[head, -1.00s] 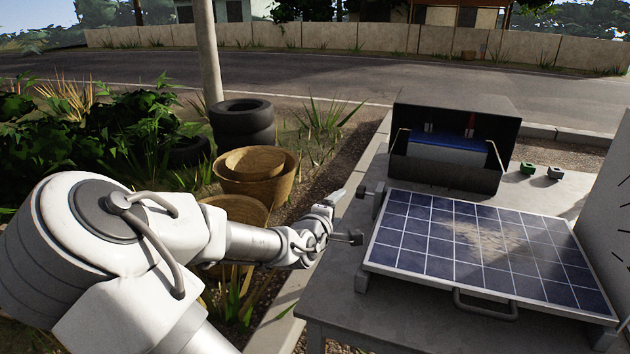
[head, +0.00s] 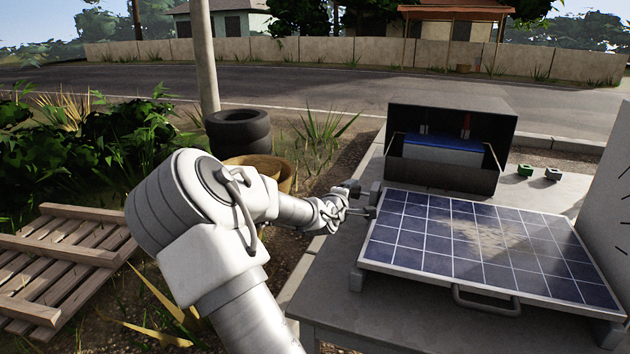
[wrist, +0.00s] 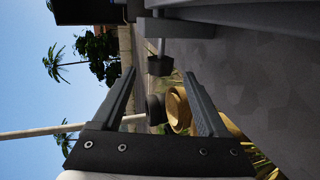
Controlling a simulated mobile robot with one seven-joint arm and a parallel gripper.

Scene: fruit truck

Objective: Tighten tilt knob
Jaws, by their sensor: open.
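The tilt knob (wrist: 160,66) is a small dark block on a thin shaft. The shaft runs to a grey bracket (wrist: 180,28) beside the panel. In the wrist view the knob appears in the gap between my fingertips, apart from both; the depth is hard to tell. My gripper (wrist: 160,76) is open and empty. In the head view my gripper (head: 345,206) is at the left edge of the tilted blue solar panel (head: 470,245), and a dark knob (head: 352,186) shows just above it. My wrist covers part of this area.
The panel lies on a grey table (head: 335,300). Baskets (head: 285,172), stacked tyres (head: 238,130) and a wooden pallet (head: 60,265) are left of the table.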

